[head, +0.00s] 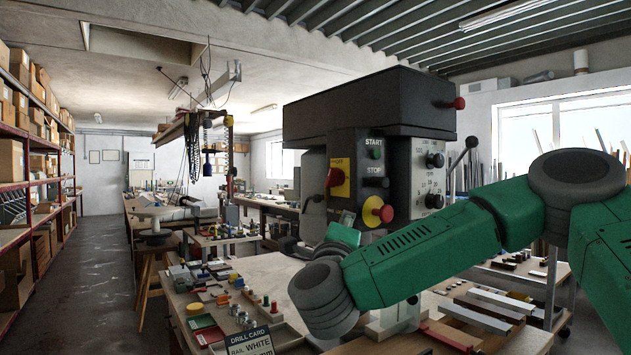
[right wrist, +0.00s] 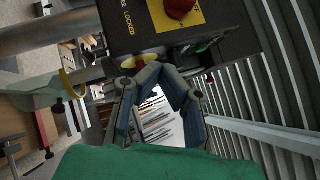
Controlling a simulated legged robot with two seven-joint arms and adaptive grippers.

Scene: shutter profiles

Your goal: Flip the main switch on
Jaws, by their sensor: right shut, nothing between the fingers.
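The main switch (head: 335,177) is a red handle on a yellow plate marked OFF, on the left face of the dark drill press head. In the right wrist view, a red handle on a yellow plate (right wrist: 180,10), seemingly the same switch, is cut off by the top edge. My right gripper (right wrist: 164,72) is shut and empty, its fingertips below the dark housing and apart from the red handle. In the head view, my green right arm crosses in front of the machine and its fingers cannot be made out. My left gripper is not in view.
Close to the switch are a green START button (head: 376,153), a STOP button (head: 376,182) and a red mushroom button (head: 380,212) on a yellow collar. Dials (head: 434,180) sit on the right face. A cluttered workbench (head: 275,268) spreads below. Open floor (head: 95,270) lies left.

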